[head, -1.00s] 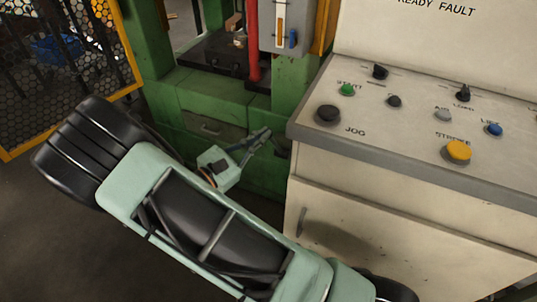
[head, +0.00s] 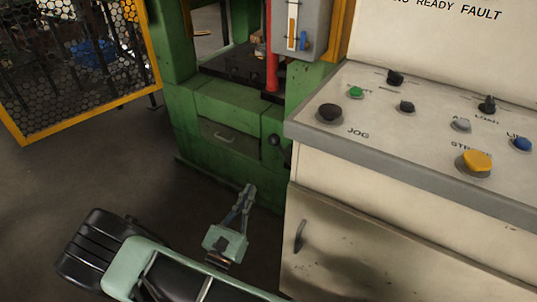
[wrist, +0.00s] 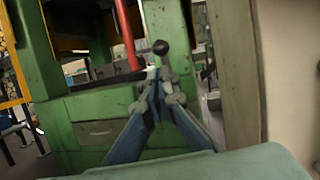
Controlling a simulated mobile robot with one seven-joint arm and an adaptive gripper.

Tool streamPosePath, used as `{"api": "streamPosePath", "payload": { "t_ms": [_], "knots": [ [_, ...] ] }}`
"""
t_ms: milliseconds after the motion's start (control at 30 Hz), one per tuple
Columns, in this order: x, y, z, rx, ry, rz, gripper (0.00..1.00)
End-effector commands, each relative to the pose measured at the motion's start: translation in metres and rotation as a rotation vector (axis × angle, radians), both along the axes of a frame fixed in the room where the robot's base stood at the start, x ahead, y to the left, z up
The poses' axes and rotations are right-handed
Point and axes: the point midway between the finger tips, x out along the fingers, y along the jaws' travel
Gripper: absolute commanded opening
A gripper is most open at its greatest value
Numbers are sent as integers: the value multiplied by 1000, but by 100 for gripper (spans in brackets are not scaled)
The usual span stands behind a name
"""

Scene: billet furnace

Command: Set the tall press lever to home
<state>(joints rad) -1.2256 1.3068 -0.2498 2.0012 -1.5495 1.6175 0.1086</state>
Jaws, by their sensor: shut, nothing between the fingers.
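A black ball knob (head: 274,140) on a lever stands at the right front of the green press, beside the control desk. In the wrist view the knob (wrist: 160,47) shows just beyond my fingertips, its short visible stem running down behind them. My gripper (head: 249,187) is shut and empty, low in front of the press and below the knob in the head view. In the wrist view my gripper (wrist: 158,74) points toward the lever, and I see no clear contact. The lever's lower part is hidden.
The cream control desk (head: 365,190) with buttons and knobs is close on the right. A yellow-framed mesh guard (head: 80,70) is at left. Floor is clear between.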

Motion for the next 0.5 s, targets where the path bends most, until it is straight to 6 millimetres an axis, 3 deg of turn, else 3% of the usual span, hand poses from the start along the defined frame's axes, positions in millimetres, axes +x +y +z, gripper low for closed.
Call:
{"api": "streamPosePath", "payload": {
  "t_ms": [267,500],
  "knots": [
    [7,-4,2,2,-1,-3,0],
    [45,-22,13,3,-2,-6,0]
  ]
}}
